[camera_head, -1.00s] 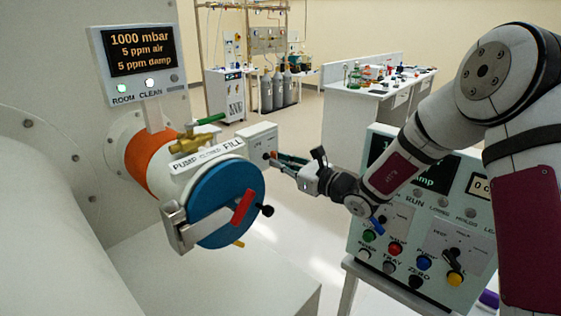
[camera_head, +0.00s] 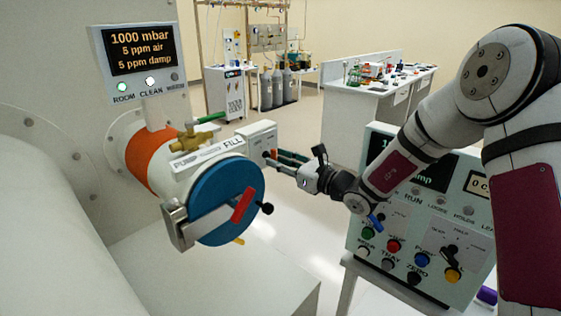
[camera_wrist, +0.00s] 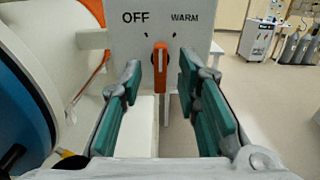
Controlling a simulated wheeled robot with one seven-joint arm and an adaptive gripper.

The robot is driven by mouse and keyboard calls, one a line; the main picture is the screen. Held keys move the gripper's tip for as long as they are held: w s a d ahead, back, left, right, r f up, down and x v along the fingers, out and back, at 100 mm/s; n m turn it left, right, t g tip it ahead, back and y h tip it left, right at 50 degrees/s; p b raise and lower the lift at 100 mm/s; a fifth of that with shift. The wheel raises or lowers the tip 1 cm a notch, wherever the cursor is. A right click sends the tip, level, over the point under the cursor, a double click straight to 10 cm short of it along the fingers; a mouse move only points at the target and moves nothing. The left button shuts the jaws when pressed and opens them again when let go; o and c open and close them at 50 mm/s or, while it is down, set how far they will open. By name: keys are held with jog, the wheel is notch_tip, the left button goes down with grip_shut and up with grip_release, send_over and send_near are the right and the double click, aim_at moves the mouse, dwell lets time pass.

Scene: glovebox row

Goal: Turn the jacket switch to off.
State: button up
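The jacket switch is an orange handle (camera_wrist: 160,68) on the front of a pale box (camera_wrist: 125,50). Black OFF and WARM labels with short tick marks stand above it, OFF on the left and WARM on the right. The handle looks close to upright; I cannot tell clearly which mark it points at. My gripper (camera_wrist: 159,82) is open, with one teal-padded finger on each side of the handle and a visible gap to each. In the head view the box (camera_head: 256,137) stands behind the blue port door, and my gripper (camera_head: 284,161) reaches its front from the right.
The blue round door (camera_head: 215,205) with its red handle and black knob is left of my gripper. A brass valve (camera_head: 186,142) sits above the port. A control panel (camera_head: 425,215) with coloured buttons stands below my arm. Lab benches (camera_head: 365,105) are farther back.

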jog(key=v, duration=1.2)
